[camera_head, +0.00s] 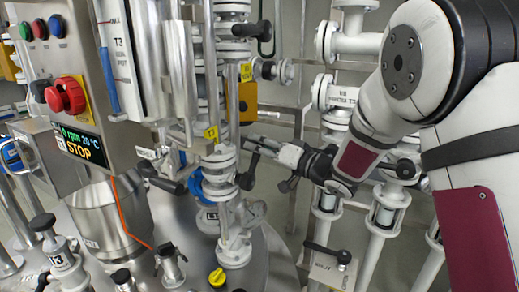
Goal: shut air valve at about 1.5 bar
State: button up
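My gripper (268,148) reaches in from the right, at the middle of the camera_head view. Its tip is close to a black lever handle (249,171) on the white flanged pipe column. I cannot tell whether the two touch, or whether the fingers are open or shut. No valve here is readably marked as the air valve. No pressure gauge with a readable value is in view.
A control box (92,150) at the left has a red emergency button (65,95) and a display reading STOP. The steel vessel lid (185,232) carries several fittings and a yellow-capped one (217,278). White pipes (340,97) stand behind my arm. Grey floor shows between pipes.

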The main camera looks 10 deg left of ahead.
jog(key=shift+w+a, duration=0.15)
jog(key=shift+a, duration=0.05)
grip_shut()
jog(key=shift+p, duration=0.3)
jog(key=shift+w+d+f+m+p, duration=0.3)
jog(key=shift+w+m+p, duration=0.2)
jog(key=shift+m+p, duration=0.55)
notch_tip(320, 180, down, 7)
jog(key=w+m+g+h+p, duration=0.1)
jog(key=w+m+g+p, duration=0.1)
jog(key=m+p, duration=0.5)
jog(key=shift+w+d+p, duration=0.15)
jog(key=shift+d+p, duration=0.25)
jog(key=shift+p, duration=0.55)
jog(key=shift+f+g, duration=0.15)
jog(key=shift+g, duration=0.15)
